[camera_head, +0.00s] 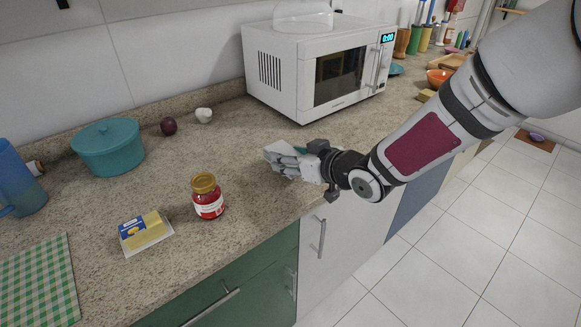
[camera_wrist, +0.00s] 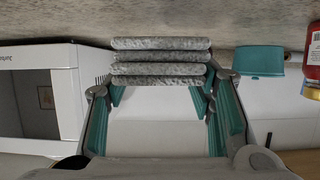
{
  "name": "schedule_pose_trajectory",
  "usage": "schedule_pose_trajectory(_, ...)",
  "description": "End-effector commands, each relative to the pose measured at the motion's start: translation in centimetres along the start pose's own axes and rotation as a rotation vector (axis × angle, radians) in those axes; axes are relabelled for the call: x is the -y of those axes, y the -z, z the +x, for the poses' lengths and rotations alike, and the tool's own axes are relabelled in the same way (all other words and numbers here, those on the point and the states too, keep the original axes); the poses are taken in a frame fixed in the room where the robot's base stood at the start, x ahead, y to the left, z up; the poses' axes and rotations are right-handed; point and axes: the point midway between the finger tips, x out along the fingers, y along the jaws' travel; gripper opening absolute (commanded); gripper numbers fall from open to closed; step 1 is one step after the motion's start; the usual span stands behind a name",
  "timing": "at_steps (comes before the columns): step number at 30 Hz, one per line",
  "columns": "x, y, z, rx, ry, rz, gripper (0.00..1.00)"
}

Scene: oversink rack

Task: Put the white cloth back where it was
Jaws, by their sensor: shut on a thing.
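The white cloth (camera_head: 279,149) is folded in several layers and is at the tip of my gripper (camera_head: 290,163), near the counter's front edge and in front of the microwave. In the wrist view the cloth (camera_wrist: 160,62) shows as a greyish stack of flat layers between the teal-padded fingers (camera_wrist: 160,100). My gripper is shut on it. The fingers hide part of the cloth in the head view. I cannot tell whether the cloth touches the counter.
A white microwave (camera_head: 290,75) stands behind my gripper.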

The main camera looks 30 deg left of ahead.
Motion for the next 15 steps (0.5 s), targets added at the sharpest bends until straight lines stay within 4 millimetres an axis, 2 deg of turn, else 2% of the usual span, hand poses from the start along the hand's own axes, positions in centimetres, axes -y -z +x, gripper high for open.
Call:
schedule_pose_trajectory(7,0.1,-2.9,1.2,0.002,0.001,0.001,0.23)
schedule_pose_trajectory(15,0.0,-3.1,1.2,0.000,0.000,-0.001,0.23)
